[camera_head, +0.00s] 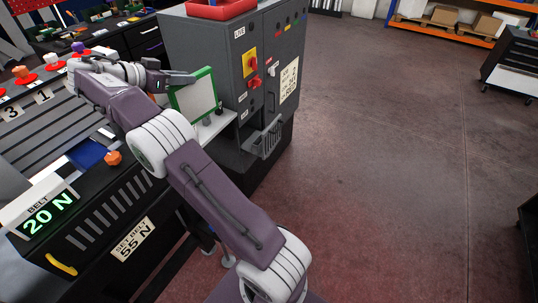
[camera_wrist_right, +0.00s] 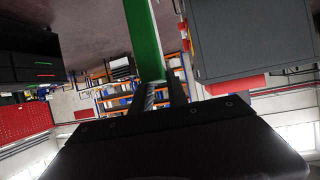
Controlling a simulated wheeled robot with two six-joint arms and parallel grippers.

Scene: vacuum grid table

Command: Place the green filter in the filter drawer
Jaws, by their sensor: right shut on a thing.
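The green filter (camera_head: 197,97), a flat white panel in a green frame, is held upright in front of the grey cabinet in the head view. My right gripper (camera_head: 182,78) is shut on its upper left edge. In the right wrist view the filter (camera_wrist_right: 143,40) shows edge-on as a green strip running up from between the fingers (camera_wrist_right: 162,92). A grey slotted, open drawer-like tray (camera_head: 266,140) juts from the lower cabinet front, right of and below the filter and apart from it. My left gripper is not in view.
The grey cabinet (camera_head: 225,50) carries red switches and a red bin (camera_head: 220,8) on top. A pale ledge (camera_head: 219,127) lies just below the filter. A black bench with a "20 N" display (camera_head: 48,214) stands at left. The floor (camera_head: 400,160) at right is clear.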

